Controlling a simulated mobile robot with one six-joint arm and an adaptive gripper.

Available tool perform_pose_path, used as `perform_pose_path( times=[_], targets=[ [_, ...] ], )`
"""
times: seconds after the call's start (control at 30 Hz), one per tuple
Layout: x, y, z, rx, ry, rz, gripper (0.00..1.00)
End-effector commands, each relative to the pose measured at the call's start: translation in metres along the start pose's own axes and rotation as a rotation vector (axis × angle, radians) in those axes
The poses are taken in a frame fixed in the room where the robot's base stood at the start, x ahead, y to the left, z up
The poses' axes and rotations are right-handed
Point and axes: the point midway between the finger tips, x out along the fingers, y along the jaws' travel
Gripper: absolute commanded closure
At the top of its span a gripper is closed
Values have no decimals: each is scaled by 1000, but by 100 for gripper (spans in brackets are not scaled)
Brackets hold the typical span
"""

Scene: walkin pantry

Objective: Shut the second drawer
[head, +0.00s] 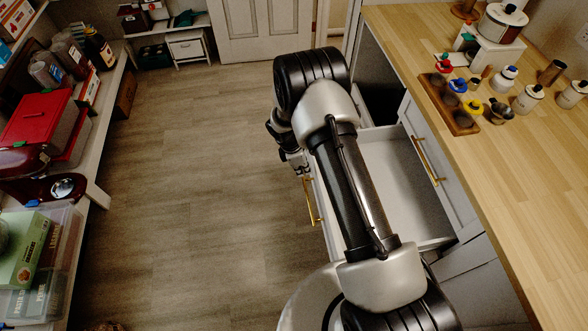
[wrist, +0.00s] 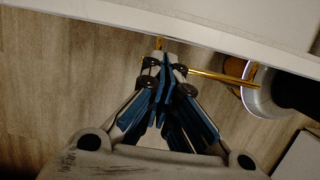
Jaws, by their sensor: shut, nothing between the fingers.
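A white drawer (head: 405,185) stands pulled out from the counter at the right of the head view, empty where it shows. My arm crosses above it and hides part of it. Its gold bar handle (head: 311,203) is on the front, facing the open floor. My gripper (head: 300,165) is at the outer side of the drawer front, near the handle's far end. In the wrist view my gripper (wrist: 165,72) is shut and empty, its tips close to the gold handle (wrist: 225,78) below the drawer's top edge (wrist: 200,38). I cannot tell whether they touch.
A closed front with a gold handle (head: 427,160) is above the drawer. The wooden counter (head: 490,150) holds a spice rack (head: 447,105) and jars. A dark opening (head: 378,95) lies beyond the drawer. Shelves line the left side. The floor (head: 190,180) between is clear.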

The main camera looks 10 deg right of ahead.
Motion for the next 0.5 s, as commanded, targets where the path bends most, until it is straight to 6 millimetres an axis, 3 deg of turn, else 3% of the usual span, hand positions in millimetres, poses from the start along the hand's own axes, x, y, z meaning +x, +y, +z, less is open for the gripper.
perform_pose_path(
  times=[0.17, 0.5],
  targets=[
    [3, 0, 10, 1, 0, -1, 100],
    [2, 0, 10, 0, 0, -1, 100]
  ],
)
